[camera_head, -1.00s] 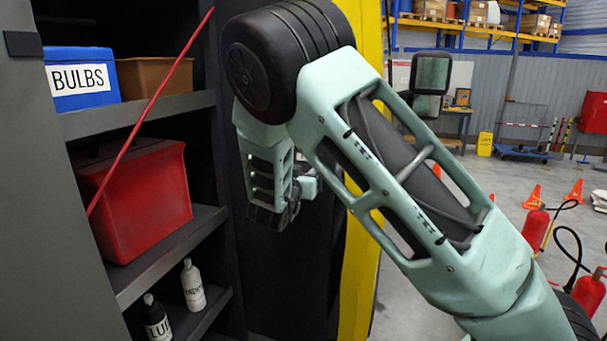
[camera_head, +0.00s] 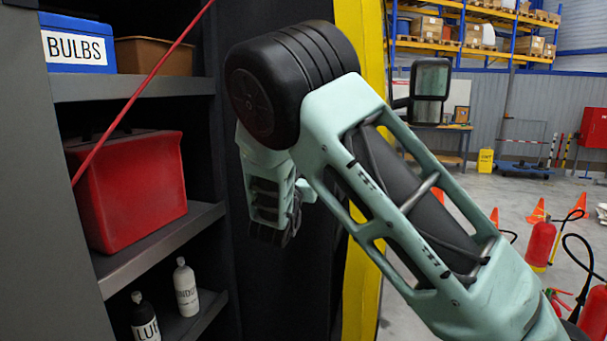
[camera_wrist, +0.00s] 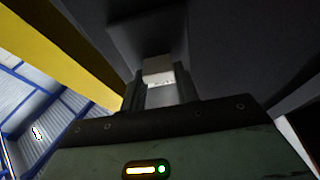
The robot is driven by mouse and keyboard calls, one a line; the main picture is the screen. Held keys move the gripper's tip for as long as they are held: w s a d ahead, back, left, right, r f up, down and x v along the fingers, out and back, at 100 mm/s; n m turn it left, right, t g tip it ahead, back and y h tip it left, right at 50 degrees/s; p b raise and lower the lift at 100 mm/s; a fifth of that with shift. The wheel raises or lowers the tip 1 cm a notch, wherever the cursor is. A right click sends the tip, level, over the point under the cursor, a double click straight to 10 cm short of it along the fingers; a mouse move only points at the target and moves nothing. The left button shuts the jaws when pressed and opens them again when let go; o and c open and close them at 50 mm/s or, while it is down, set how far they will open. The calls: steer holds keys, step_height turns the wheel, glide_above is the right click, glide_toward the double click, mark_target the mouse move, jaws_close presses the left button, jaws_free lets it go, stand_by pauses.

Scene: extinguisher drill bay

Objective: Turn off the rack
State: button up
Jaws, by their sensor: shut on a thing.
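In the wrist view, my gripper (camera_wrist: 160,88) is shut on a small pale block-shaped handle (camera_wrist: 158,70). The handle sits in front of a dark box (camera_wrist: 147,32) on a dark panel, which I take to be the rack's switch. I cannot clearly tell whether it is up or down. In the head view, the dark rack (camera_head: 215,75) stands at the left with open shelves. My wrist points toward its dark side beside a yellow post. The fingers and the handle are hidden there behind my arm.
The shelves hold a blue BULBS bin (camera_head: 78,45), a brown bin (camera_head: 153,56), a red container (camera_head: 130,190) and two bottles. A thin red rod (camera_head: 140,90) slants across the shelf front. The yellow post (camera_head: 362,290) is close to my arm. Extinguishers (camera_head: 540,243) and cones stand at the right.

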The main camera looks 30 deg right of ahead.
steer(key=o, duration=1)
steer(key=shift+a, duration=0.1)
steer(key=b+v, duration=0.6)
steer(key=v, duration=1.1)
steer(key=shift+s+f, duration=0.1)
steer(key=shift+s, duration=0.05)
